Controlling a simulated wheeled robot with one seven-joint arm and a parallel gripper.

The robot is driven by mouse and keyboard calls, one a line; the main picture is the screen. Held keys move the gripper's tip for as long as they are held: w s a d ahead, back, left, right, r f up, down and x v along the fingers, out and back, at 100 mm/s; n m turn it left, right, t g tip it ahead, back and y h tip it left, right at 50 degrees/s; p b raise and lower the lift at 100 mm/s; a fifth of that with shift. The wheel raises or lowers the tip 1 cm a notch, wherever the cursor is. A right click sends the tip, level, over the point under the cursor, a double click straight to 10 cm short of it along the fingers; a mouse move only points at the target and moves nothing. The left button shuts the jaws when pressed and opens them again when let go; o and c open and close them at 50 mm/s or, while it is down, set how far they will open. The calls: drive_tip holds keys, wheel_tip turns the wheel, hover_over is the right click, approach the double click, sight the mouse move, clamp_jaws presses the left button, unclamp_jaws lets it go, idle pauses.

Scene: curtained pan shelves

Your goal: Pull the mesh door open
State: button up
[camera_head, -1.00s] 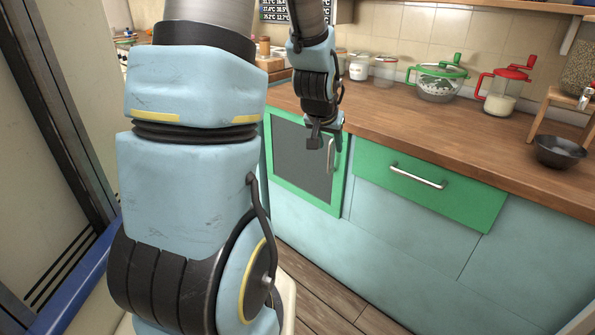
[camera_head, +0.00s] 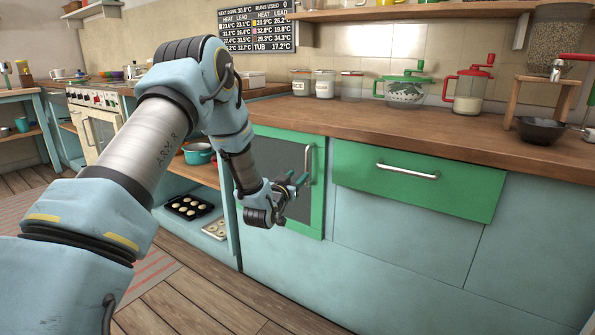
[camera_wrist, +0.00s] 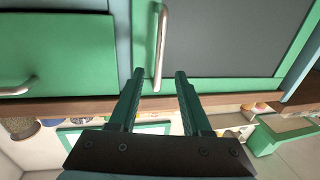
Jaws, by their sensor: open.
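The mesh door (camera_head: 282,150) has a green frame and a dark grey panel, and it looks shut. Its upright metal handle (camera_head: 308,165) is on the right side of the frame. In the wrist view the door's panel (camera_wrist: 235,38) fills the upper right, turned over, and the handle (camera_wrist: 160,45) hangs near its edge. My gripper (camera_head: 297,181) is open in front of the door, close to the handle. In the wrist view my gripper (camera_wrist: 158,75) has the handle's end between its fingertips or just beyond them. I cannot tell how deep. Nothing is gripped.
A green drawer (camera_head: 440,185) with a metal handle is right of the door. The wooden counter (camera_head: 400,132) above holds jars, a green-lidded bowl and a red-topped container. An open shelf with muffin trays (camera_head: 188,206) is at left. The floor in front is clear.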

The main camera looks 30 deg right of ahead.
sight(306, 167)
drive_tip(key=x, duration=0.9)
drive_tip(key=shift+s, duration=0.1)
clamp_jaws()
idle(1.2)
